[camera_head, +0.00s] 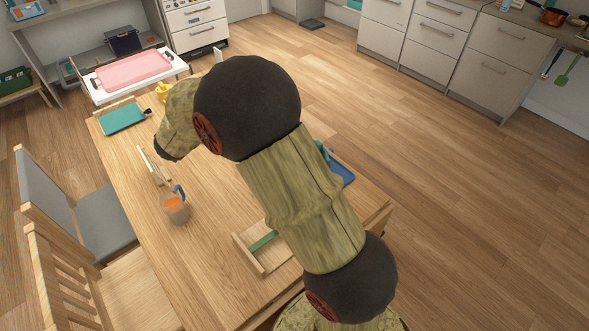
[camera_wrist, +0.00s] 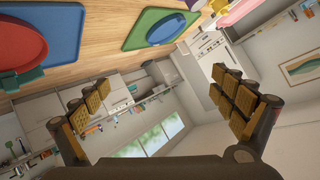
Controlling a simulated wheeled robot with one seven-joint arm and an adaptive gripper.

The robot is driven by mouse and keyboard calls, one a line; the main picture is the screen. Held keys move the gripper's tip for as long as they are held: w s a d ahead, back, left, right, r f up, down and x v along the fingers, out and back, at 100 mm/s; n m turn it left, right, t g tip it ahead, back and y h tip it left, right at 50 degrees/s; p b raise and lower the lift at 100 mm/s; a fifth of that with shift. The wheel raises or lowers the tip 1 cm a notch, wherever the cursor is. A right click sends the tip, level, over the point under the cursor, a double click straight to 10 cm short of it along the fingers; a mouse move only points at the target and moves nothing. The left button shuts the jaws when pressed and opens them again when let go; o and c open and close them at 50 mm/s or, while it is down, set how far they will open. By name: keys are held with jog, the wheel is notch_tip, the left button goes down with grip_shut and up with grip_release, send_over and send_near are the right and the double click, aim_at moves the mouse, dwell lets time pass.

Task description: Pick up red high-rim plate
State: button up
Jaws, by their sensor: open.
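In the wrist view, a red round plate (camera_wrist: 18,40) with a raised rim lies on a blue mat (camera_wrist: 66,20) at the upper left, partly cut off by the frame edge. A teal object (camera_wrist: 22,80) sits against the plate's near side; its kind is unclear. My gripper (camera_wrist: 162,85) is open and empty, its padded fingers wide apart, with the plate beyond and off to the left of them. In the head view, my arm hides the plate and my gripper; only a corner of the blue mat (camera_head: 343,174) shows.
The wooden table (camera_head: 215,255) also bears a cup with orange contents (camera_head: 175,209), a wooden rack (camera_head: 154,166), a wooden holder with a green piece (camera_head: 263,242) and a green mat (camera_head: 122,118). Chairs (camera_head: 75,220) stand along the left. The floor at right (camera_head: 470,210) is clear.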

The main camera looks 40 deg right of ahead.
jog(key=s+d+f+m+g+h, duration=0.2)
jog(key=s+f+g, duration=0.1)
jog(key=f, duration=0.4)
jog(key=s+d+f+m+g+h, duration=0.1)
jog(key=s+d+f+g+h, duration=0.1)
jog(key=s+f, duration=0.4)
jog(key=s+d+f+m+g+h+b, duration=0.1)
jog(key=s+d+f+g, duration=0.3)
jog(key=f, duration=0.4)
jog(key=shift+s+d+f+m+g+h, duration=0.1)
jog(key=shift+s+f+m+g+h, duration=0.3)
jog(key=shift+s+m+g, duration=0.55)
jog(key=shift+s+d+f+g+b, duration=0.2)
jog(key=shift+d+f, duration=0.1)
jog(key=shift+d, duration=0.2)
jog(key=shift+s+d+f+g+b, duration=0.1)
jog(key=shift+d+f+g+b, duration=0.15)
jog(key=shift+d, duration=0.2)
jog(key=b+x, duration=0.2)
jog(key=x, duration=0.3)
jog(key=shift+d+f+b, duration=0.25)
jog(key=shift+f+b, duration=0.05)
jog(key=shift+b, duration=0.1)
jog(key=shift+r, duration=0.1)
jog(key=shift+c, duration=0.5)
jog(key=shift+s, duration=0.1)
grip_shut()
